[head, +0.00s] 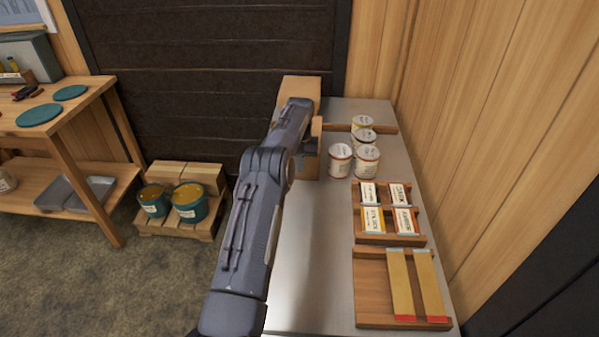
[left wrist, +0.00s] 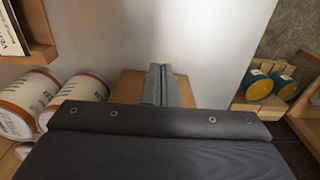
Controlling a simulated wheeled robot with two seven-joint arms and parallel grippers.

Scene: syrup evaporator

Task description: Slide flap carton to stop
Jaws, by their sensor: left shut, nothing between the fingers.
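The brown flap carton (head: 301,86) stands at the far left part of the grey counter, and my left arm covers much of it. A smaller brown part juts out to its right, perhaps a flap. My left gripper (head: 307,148) is at the carton, mostly hidden by its own arm in the head view. In the left wrist view the left gripper's fingers (left wrist: 158,84) are shut with nothing between them. The carton (left wrist: 130,88) shows on both sides of the fingers. I cannot tell whether they touch it. My right gripper is not in view.
Several labelled cans (head: 367,160) stand close to the carton's right, by a wooden strip (head: 385,129). A divided wooden tray (head: 416,238) holds small packets, and another tray (head: 372,291) lies nearer. The grey counter (head: 322,245) is bare left of the trays.

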